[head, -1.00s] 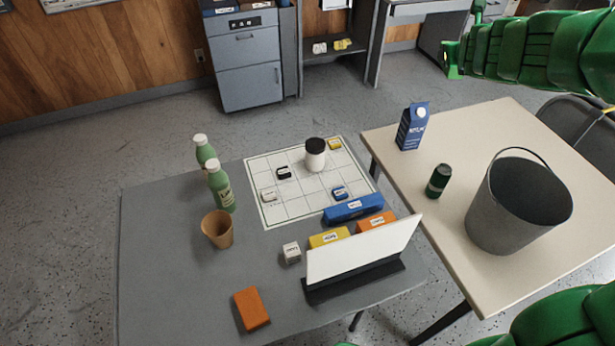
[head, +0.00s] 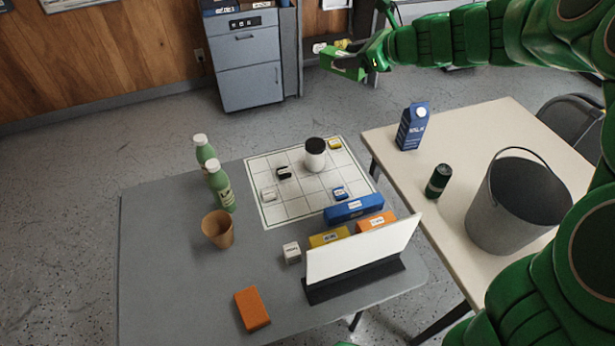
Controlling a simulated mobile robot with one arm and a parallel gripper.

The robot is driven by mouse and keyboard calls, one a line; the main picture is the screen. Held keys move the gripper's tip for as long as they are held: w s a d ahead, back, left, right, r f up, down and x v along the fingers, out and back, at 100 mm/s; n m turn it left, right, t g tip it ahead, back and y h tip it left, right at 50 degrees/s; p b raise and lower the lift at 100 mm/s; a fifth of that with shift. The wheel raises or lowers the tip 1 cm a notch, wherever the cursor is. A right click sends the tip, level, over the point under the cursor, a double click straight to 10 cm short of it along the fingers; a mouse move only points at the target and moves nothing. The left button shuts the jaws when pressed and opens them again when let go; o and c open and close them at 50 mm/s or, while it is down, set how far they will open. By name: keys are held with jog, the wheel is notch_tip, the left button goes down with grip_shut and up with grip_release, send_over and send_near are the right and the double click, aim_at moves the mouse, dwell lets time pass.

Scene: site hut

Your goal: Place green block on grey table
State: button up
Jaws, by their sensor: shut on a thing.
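My gripper (head: 368,60) is at the top of the head view, reaching in from the right on my green arm. It is shut on the green block (head: 341,66), which has a pale label on its side. The block is held in the air beyond the far edge of the grey table (head: 160,270). The grey table fills the lower left. My fingertips are small and partly merge with the block's green.
The grey table carries a white grid mat (head: 267,214) with small blocks and a black-and-white jar (head: 315,154), green bottles (head: 220,188), a brown cup (head: 217,230), blue, yellow and orange blocks, and an upright white panel (head: 362,248). Its left side is clear. A beige table (head: 470,135) holds a bucket (head: 500,215).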

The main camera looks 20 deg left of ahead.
jog(key=s+a+n+g, duration=0.2)
jog(key=s+a+g, duration=0.1)
jog(key=s, duration=0.1)
jog(key=shift+y, duration=0.3)
jog(key=f, duration=3.7)
jog(key=shift+s+d+f, duration=0.1)
jog(key=shift+d+f, duration=0.1)
jog(key=shift+f, duration=0.05)
jog(key=shift+f, duration=0.1)
jog(key=o, duration=0.9)
jog(key=shift+c, duration=0.2)
jog(key=shift+o, duration=0.5)
jog(key=v, duration=1.2)
jog(key=shift+s, duration=0.2)
jog(key=shift+r, duration=0.25)
